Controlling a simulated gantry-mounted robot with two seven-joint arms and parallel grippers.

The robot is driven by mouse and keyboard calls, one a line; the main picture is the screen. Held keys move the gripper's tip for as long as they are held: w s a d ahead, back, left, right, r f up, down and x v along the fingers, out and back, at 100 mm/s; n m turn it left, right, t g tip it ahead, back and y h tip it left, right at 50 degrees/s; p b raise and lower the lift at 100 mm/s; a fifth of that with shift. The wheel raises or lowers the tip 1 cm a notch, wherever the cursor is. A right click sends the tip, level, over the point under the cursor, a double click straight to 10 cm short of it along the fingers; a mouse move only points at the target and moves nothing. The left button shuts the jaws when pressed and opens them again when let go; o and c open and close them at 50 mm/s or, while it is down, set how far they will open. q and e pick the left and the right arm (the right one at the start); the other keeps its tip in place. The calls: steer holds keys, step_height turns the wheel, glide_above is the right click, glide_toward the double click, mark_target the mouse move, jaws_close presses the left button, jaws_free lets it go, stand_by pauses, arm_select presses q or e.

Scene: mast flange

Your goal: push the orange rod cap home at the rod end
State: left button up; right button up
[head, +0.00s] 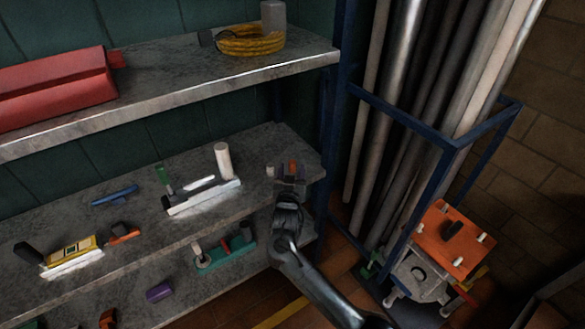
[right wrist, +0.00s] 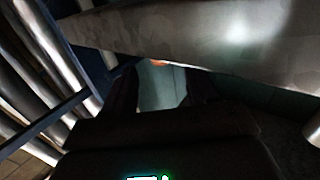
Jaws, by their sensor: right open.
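A small orange piece, which looks like the orange rod cap (head: 293,166), shows at the right end of the middle shelf, just past my right gripper's fingertips. My right gripper (head: 290,178) is open. In the right wrist view my gripper (right wrist: 160,88) has its two dark fingers apart, with a pale gap between them. An orange spot, likely the cap (right wrist: 158,62), shows at the far end of that gap, below a metal edge. The rod cannot be made out, and I cannot tell how the cap sits on it. My left gripper is not in view.
The middle shelf (head: 60,225) bears a white fixture with a post (head: 223,160), a blue tool (head: 115,196) and a yellow device (head: 75,250). The upper shelf (head: 170,85) overhangs behind. A blue rack of pipes (head: 455,140) stands close on the right.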

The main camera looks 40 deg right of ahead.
mark_target(292, 165)
steer(key=b+x, duration=0.2)
steer(key=x, duration=0.2)
steer(key=shift+w+f+b, duration=0.15)
steer(key=shift+b, duration=0.2)
steer(key=shift+w+d, duration=0.25)
steer(key=shift+c, duration=0.9)
steer(key=c, duration=0.9)
